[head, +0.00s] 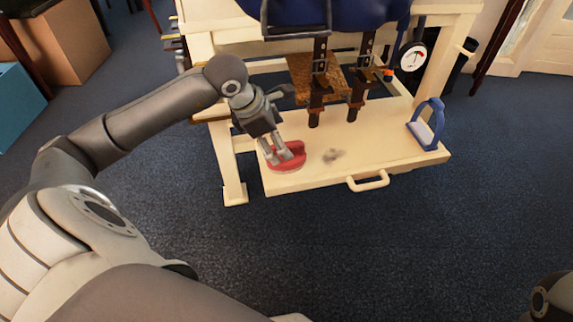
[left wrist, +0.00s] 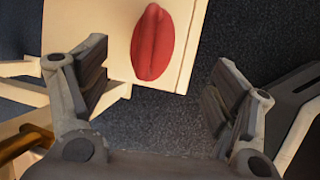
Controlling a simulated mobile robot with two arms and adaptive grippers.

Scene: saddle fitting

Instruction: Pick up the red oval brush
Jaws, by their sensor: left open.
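The red oval brush (head: 290,165) lies on the left front corner of the cream shelf (head: 390,150). In the left wrist view the brush (left wrist: 153,45) shows a red oval top with a lengthwise ridge. My left gripper (head: 285,153) is right at the brush in the head view and covers part of it. In the left wrist view my left gripper (left wrist: 160,85) has its fingers wide apart, with nothing between the pads; the brush lies beyond them. My right gripper is not in view.
A grey smudge (head: 333,155) marks the shelf right of the brush. Brown straps (head: 316,100) hang over the shelf behind. A blue stirrup (head: 428,124) stands at the shelf's right end. A cream handle (head: 368,181) sticks out in front. The dark floor (head: 330,245) in front is clear.

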